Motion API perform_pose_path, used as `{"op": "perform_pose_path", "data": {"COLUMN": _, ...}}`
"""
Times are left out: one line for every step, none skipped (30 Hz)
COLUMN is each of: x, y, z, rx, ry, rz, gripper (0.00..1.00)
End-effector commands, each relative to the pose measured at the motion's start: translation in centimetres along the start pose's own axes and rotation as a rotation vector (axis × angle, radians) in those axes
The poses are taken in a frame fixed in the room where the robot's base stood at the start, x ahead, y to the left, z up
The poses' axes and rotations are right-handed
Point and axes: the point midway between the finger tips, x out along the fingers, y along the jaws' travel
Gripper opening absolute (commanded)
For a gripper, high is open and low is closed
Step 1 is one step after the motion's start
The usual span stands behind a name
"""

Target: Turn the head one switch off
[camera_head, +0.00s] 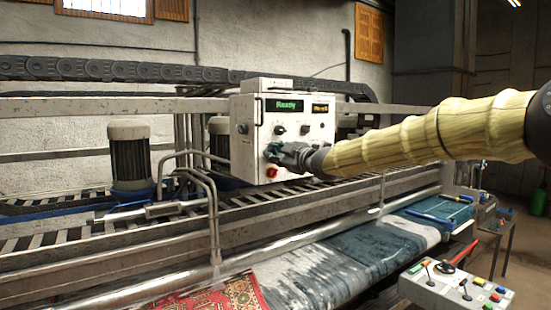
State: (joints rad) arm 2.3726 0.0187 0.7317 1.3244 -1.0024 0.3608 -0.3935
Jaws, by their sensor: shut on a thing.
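A white control box (245,125) stands in the middle of the head camera view. It has a green display (284,105) reading "Ready", a smaller amber display and dark knobs on its front. My gripper (274,152) is at the lower left of this front panel, reached from the right by my arm. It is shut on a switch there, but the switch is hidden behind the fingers. Which switch this is and its position cannot be told. Two dark knobs (280,130) and (305,129) show above my gripper. A red button (271,173) is just below it.
Metal rails and a bent pipe guard (213,215) run in front of the box. A motor (130,160) stands at left. A red patterned rug (215,296) lies at the bottom. A second control panel (455,290) with levers is at lower right.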

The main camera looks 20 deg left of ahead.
Motion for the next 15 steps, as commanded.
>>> {"op": "perform_pose_path", "data": {"x": 0.0, "y": -0.09, "z": 0.16, "rx": -0.049, "ry": -0.002, "rz": 0.001, "gripper": 0.0}}
{"op": "perform_pose_path", "data": {"x": -0.03, "y": -0.03, "z": 0.18, "rx": -0.077, "ry": -0.002, "rz": 0.002, "gripper": 0.0}}
{"op": "perform_pose_path", "data": {"x": -0.01, "y": -0.06, "z": 0.15, "rx": -0.115, "ry": -0.001, "rz": 0.002, "gripper": 0.0}}
{"op": "perform_pose_path", "data": {"x": 0.0, "y": -0.11, "z": 0.21, "rx": -0.142, "ry": -0.002, "rz": 0.001, "gripper": 0.0}}
{"op": "perform_pose_path", "data": {"x": -0.01, "y": -0.1, "z": 0.2, "rx": -0.169, "ry": -0.002, "rz": 0.001, "gripper": 0.0}}
{"op": "perform_pose_path", "data": {"x": -0.04, "y": -0.06, "z": 0.2, "rx": -0.205, "ry": -0.002, "rz": 0.001, "gripper": 0.0}}
{"op": "perform_pose_path", "data": {"x": -0.02, "y": -0.09, "z": 0.19, "rx": -0.231, "ry": -0.002, "rz": 0.001, "gripper": 0.0}}
{"op": "perform_pose_path", "data": {"x": 0.0, "y": -0.13, "z": 0.2, "rx": -0.256, "ry": -0.002, "rz": 0.001, "gripper": 0.0}}
{"op": "perform_pose_path", "data": {"x": -0.02, "y": -0.06, "z": 0.23, "rx": -0.287, "ry": -0.003, "rz": 0.002, "gripper": 0.0}}
{"op": "perform_pose_path", "data": {"x": -0.02, "y": -0.03, "z": 0.17, "rx": -0.311, "ry": -0.002, "rz": 0.002, "gripper": 0.0}}
{"op": "perform_pose_path", "data": {"x": -0.02, "y": -0.03, "z": 0.18, "rx": -0.334, "ry": -0.002, "rz": 0.002, "gripper": 0.0}}
{"op": "perform_pose_path", "data": {"x": 0.0, "y": -0.05, "z": 0.16, "rx": -0.362, "ry": -0.001, "rz": 0.002, "gripper": 0.0}}
{"op": "perform_pose_path", "data": {"x": -0.01, "y": -0.01, "z": 0.18, "rx": -0.382, "ry": -0.002, "rz": 0.002, "gripper": 0.0}}
{"op": "perform_pose_path", "data": {"x": -0.03, "y": 0.03, "z": 0.21, "rx": -0.401, "ry": -0.002, "rz": 0.002, "gripper": 0.0}}
{"op": "perform_pose_path", "data": {"x": -0.02, "y": 0.04, "z": 0.13, "rx": -0.425, "ry": -0.002, "rz": 0.002, "gripper": 0.0}}
